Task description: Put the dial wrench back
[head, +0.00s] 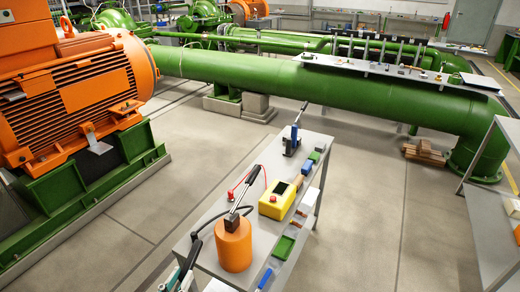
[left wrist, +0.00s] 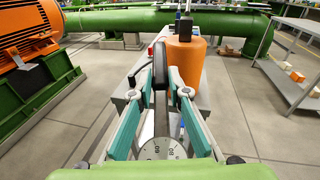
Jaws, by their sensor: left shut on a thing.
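The dial wrench (left wrist: 162,115) is between the teal-padded fingers of my left gripper (left wrist: 161,82). Its round white dial (left wrist: 165,149) with numbers faces the wrist camera, and its dark bar (left wrist: 160,65) runs away between the fingertips. In the head view my left gripper (head: 180,279) is at the bottom edge, beside the near left corner of the narrow grey table (head: 215,204). Part of the dark end of the wrench (head: 193,255) shows above it there; the rest is hidden or out of frame. My right gripper is not in view.
Green pipe (head: 300,83) runs behind. Grey shelving (head: 482,225) stands at right. Floor between is clear.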

